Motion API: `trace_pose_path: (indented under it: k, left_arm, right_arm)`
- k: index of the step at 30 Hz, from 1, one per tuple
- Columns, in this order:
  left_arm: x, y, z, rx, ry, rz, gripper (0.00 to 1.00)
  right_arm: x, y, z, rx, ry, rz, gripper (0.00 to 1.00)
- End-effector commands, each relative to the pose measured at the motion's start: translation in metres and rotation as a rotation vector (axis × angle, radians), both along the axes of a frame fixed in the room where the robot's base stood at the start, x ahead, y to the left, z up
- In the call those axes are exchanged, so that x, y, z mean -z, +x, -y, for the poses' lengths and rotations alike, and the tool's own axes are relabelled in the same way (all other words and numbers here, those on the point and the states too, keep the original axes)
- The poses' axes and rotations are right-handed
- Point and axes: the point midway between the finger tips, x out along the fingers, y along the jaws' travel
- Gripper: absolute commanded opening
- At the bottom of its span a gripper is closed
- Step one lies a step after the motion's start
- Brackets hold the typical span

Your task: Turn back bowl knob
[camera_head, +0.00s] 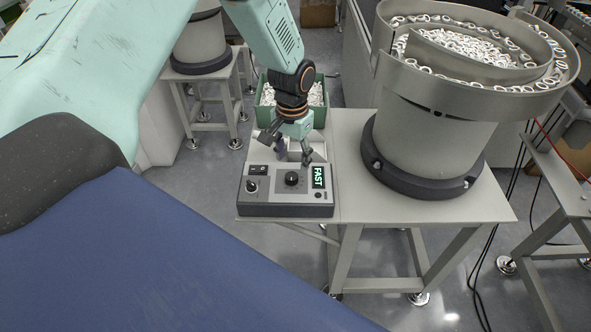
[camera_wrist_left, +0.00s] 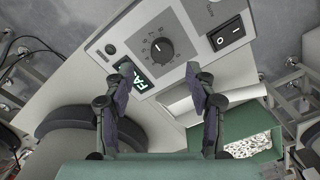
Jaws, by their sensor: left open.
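The control box (camera_head: 287,192) sits on the front left of the grey table. Its black round knob (camera_head: 292,178) is on the top panel, between a rocker switch and a lit display reading FAST (camera_head: 318,177). The knob also shows in the left wrist view (camera_wrist_left: 162,49), with dial marks around it. My left gripper (camera_head: 293,157) is open and empty, just behind and above the box. In the wrist view its two fingers stand apart, short of the knob and not touching it. My right gripper is not in view.
A large bowl feeder (camera_head: 437,120) full of white rings stands right of the box. A green bin (camera_head: 320,115) with white parts is behind my left gripper. The rocker switch (camera_wrist_left: 231,32) lies close to the knob. The table strip in front of the feeder is clear.

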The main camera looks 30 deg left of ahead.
Motion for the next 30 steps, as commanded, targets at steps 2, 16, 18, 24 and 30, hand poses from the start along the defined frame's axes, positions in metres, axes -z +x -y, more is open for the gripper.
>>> trace_pose_path:
  k: [2, 16, 18, 24, 30]
  left_arm:
    - [0.016, -0.002, 0.0, 0.0, 0.0, -0.003, 0.56]
    - [0.059, 0.001, 0.001, 0.001, 0.0, 0.001, 0.56]
    - [0.059, 0.002, 0.001, 0.0, 0.0, 0.001, 0.56]
    - [0.059, 0.004, 0.001, 0.0, 0.0, 0.001, 0.51]
    - [0.059, 0.004, 0.001, 0.0, 0.0, 0.001, 0.34]
  right_arm:
    - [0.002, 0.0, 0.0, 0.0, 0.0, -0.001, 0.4]
    - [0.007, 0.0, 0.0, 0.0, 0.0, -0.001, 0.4]
    - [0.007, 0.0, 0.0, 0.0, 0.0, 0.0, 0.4]
    - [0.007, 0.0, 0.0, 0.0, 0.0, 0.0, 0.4]
    - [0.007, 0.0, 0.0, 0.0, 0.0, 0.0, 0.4]
